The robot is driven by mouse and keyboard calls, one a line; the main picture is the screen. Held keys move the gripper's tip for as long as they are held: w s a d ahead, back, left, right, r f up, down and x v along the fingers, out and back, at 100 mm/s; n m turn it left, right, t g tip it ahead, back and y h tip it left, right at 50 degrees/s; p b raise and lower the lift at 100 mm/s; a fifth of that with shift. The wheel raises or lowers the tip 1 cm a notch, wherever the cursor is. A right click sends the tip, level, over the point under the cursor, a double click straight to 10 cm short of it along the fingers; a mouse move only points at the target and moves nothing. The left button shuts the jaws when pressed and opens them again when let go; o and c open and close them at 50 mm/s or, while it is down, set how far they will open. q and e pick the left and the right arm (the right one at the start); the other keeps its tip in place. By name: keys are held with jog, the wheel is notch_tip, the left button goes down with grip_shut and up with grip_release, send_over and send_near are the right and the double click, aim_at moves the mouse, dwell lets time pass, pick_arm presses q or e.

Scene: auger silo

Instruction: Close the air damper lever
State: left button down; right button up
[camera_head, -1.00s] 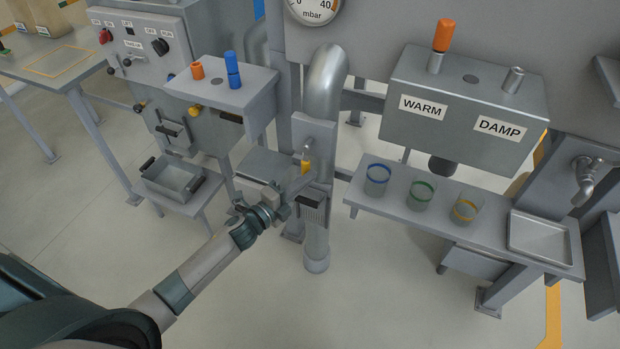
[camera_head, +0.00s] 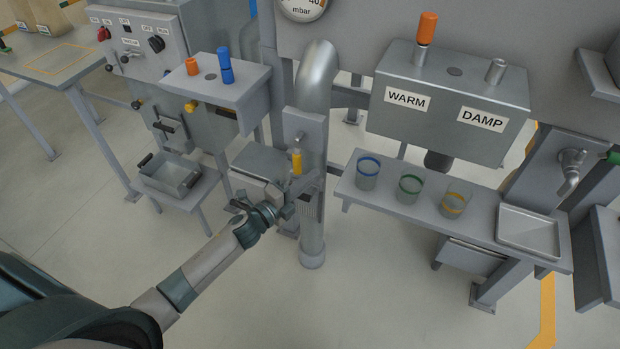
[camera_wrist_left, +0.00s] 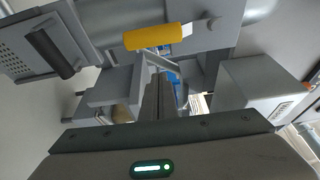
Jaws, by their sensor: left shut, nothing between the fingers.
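The air damper lever has a yellow handle (camera_head: 297,161) and is mounted on a plate on the vertical grey pipe. It hangs down from its pivot in the head view. In the left wrist view the yellow handle (camera_wrist_left: 158,37) lies almost level across the top, joined to a metal pivot at its right end. My left gripper (camera_head: 306,184) is just below the handle, close to the pipe. Its fingers (camera_wrist_left: 160,92) are shut and empty, with the handle beyond their tips; a small gap seems to separate them. My right gripper is not in view.
A grey box (camera_head: 447,110) labelled WARM and DAMP stands right of the pipe, above a shelf (camera_head: 347,189) with three ringed glasses and a tray (camera_head: 529,232). Left are a control cabinet (camera_head: 213,125) and a bin (camera_head: 171,179). The floor in front is clear.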

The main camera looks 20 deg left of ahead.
pick_arm(q)
jog(key=b+v, duration=0.1)
jog(key=v, duration=0.8)
jog(key=shift+a+b, duration=0.25)
jog(key=shift+b, duration=0.15)
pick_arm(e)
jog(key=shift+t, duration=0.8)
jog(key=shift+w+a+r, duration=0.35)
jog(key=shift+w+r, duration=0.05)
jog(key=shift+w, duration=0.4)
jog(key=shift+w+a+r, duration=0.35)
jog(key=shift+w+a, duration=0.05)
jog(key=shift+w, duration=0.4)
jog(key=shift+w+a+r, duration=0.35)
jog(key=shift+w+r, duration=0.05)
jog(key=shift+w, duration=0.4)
pick_arm(q)
jog(key=shift+s, duration=0.15)
